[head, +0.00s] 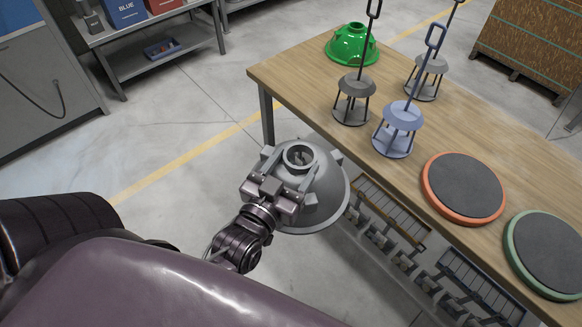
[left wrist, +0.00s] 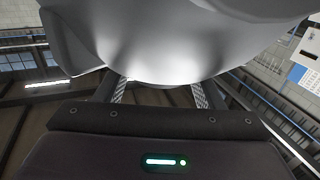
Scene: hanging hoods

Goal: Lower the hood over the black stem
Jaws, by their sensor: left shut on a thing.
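A light grey hood (head: 327,197), round with a wide rim and an open collar on top, is held in the air off the table's left edge. My left gripper (head: 286,172) is shut on it near the collar. In the left wrist view the hood (left wrist: 170,50) fills the top, and its underside is hidden. The black stem (head: 353,100) stands upright on the table, a dark stand with a tall rod ending in a loop. It is up and right of the hood, clearly apart from it. My right gripper is not in view.
A blue stem (head: 398,128) stands close to the black one, with a grey stem (head: 427,76) behind. A green hood (head: 352,46) sits at the table's far left corner. Orange-rimmed (head: 463,187) and green-rimmed (head: 545,252) pads lie on the wooden table (head: 500,120).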

